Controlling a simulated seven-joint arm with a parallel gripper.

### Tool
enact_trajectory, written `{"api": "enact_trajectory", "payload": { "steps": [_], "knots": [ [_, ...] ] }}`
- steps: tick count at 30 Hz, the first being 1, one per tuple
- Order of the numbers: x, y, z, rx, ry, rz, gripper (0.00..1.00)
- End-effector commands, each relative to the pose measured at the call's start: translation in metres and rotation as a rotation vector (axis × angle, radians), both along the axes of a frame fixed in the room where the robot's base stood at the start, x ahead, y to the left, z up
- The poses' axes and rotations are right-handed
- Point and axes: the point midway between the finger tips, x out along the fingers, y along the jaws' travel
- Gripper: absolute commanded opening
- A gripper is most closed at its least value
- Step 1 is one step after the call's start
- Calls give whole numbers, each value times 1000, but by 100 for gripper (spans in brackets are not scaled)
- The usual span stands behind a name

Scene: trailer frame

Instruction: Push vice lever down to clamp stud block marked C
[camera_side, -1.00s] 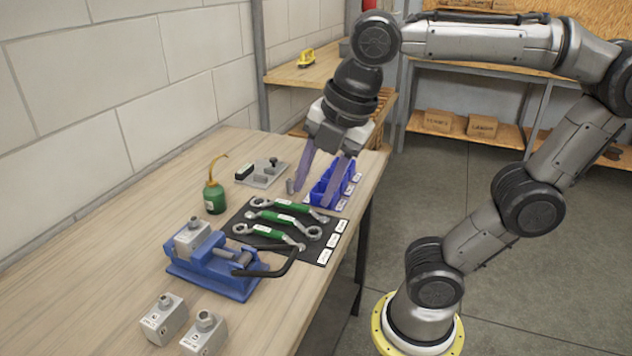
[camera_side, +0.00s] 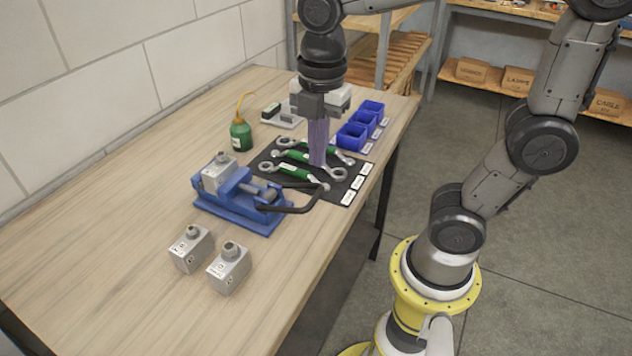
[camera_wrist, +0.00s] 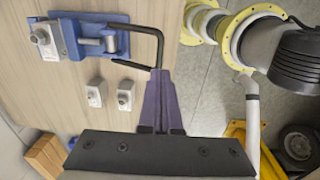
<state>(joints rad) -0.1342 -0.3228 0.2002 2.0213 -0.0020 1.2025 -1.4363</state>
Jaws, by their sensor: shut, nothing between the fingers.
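The blue vice (camera_side: 240,217) stands on the bench with a grey stud block (camera_side: 217,174) between its jaws; I cannot read the block's mark. The black bent vice lever (camera_side: 322,198) sticks out to the right, over the edge of the dark mat. The lever also shows in the wrist view (camera_wrist: 160,45), just beyond my fingertips. My gripper (camera_side: 318,163) is shut and empty, pointing down above the wrenches, behind the lever in the side view. I cannot tell whether it touches the lever.
Two more stud blocks (camera_side: 190,248) (camera_side: 229,268) stand in front of the vice. Green-handled wrenches (camera_side: 290,170) lie on the dark mat (camera_side: 342,185). A green oil can (camera_side: 240,135) and blue bins (camera_side: 352,135) are farther back. The bench's left side is clear.

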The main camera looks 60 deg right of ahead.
Motion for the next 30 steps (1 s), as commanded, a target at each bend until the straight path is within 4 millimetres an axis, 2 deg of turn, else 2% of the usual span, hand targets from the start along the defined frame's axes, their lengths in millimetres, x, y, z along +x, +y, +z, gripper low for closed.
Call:
{"api": "enact_trajectory", "payload": {
  "steps": [1, 6, 12, 17, 26, 30],
  "knots": [
    [-1, 0, -12, -1, 6, 0, 0],
    [0, 0, -42, -1, 5, 0, 0],
    [2, 0, -65, 0, 2, 0, 0],
    [3, 0, -73, 0, 0, 0, 0],
    [3, 0, -73, 0, 0, 0, 0],
    [-3, 0, -80, 0, 2, 0, 0]
  ]
}}
